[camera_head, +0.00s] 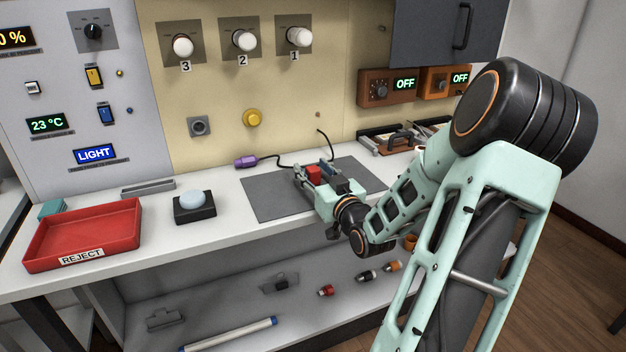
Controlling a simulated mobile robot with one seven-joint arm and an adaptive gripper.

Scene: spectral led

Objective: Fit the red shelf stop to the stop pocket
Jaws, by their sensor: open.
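A small red block (313,174), which looks like the red shelf stop, is on the grey mat (268,200) on the bench. My gripper (316,179) is low over the mat, right at the red block. Its jaws are open, with the block between or just behind the fingers; whether they touch it I cannot tell. I cannot make out the stop pocket.
A purple plug (246,162) with a black cable lies at the mat's back edge. A red REJECT tray (84,236) and a black box with a pale button (194,207) stand left. Small parts and a white tube (231,335) lie on the lower shelf.

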